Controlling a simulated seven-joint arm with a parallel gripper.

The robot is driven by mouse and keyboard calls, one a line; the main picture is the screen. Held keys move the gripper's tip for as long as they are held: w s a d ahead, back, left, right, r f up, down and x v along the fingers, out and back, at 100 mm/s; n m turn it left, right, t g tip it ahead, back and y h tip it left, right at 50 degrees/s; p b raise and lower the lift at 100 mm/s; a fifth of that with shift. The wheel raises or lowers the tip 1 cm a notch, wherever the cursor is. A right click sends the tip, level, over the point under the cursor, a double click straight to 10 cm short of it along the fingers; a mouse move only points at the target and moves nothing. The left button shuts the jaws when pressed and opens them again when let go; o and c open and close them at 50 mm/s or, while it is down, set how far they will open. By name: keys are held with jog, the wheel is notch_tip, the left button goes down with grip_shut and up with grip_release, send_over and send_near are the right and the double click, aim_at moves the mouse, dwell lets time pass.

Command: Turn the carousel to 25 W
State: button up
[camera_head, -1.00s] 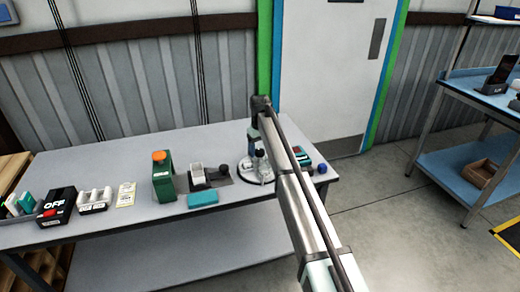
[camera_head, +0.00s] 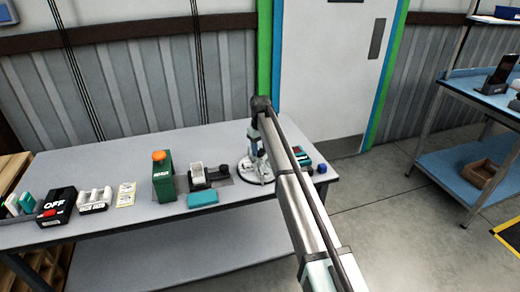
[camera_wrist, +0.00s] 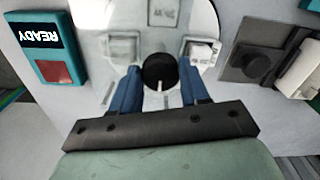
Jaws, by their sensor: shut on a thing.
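The carousel (camera_head: 246,174) is a pale round disc near the right end of the bench, partly hidden by my arm. In the wrist view, the disc (camera_wrist: 100,48) carries light blocks and a small marked plate (camera_wrist: 163,12) whose text is too small to read. A round black knob (camera_wrist: 159,68) with a white line stands at its middle. My gripper (camera_wrist: 160,84) has its blue fingers on either side of this knob and is shut on it. It also shows above the carousel in the head view (camera_head: 257,147). I cannot read which setting is selected.
A teal box marked READY (camera_wrist: 50,45) with a red patch stands close to the disc. A device with a black dial (camera_wrist: 250,63) is on the other side. A green box with an orange top (camera_head: 162,177) and a teal block (camera_head: 202,198) share the bench.

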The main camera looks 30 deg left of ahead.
jog(key=shift+n, duration=0.6)
grip_shut()
jog(key=shift+w+n, duration=0.1)
jog(key=shift+n, duration=3.9)
jog(key=shift+w+a+n, duration=0.1)
jog(key=shift+n, duration=4.3)
jog(key=o, duration=1.3)
grip_release()
